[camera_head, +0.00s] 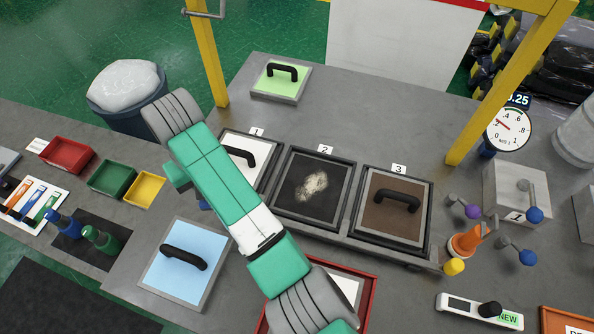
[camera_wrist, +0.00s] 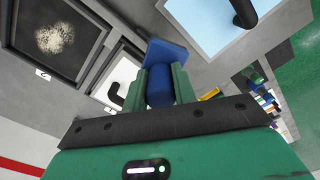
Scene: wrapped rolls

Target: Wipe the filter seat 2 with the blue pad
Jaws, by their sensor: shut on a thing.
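Filter seat 2 (camera_head: 289,205) is an open dark recess in the middle of the row of three, with a pale dust patch (camera_head: 313,185) near its centre. It also shows at the upper left of the wrist view (camera_wrist: 88,52), with the dust on it. My gripper (camera_wrist: 162,72) is shut on the blue pad (camera_wrist: 166,52), holding it by its round blue grip, with the flat blue plate beyond the fingertips. The pad is apart from the dust patch, to the side of seats 1 and 2. In the head view my arm hides most of the gripper and pad.
Seat 1 (camera_head: 238,153) holds a white filter and seat 3 (camera_head: 385,222) a brown one, both with black handles. A light-blue panel (camera_head: 185,285) lies at the front left, and a green one (camera_head: 279,87) at the back. A red-rimmed tray (camera_head: 366,290) is partly behind my arm.

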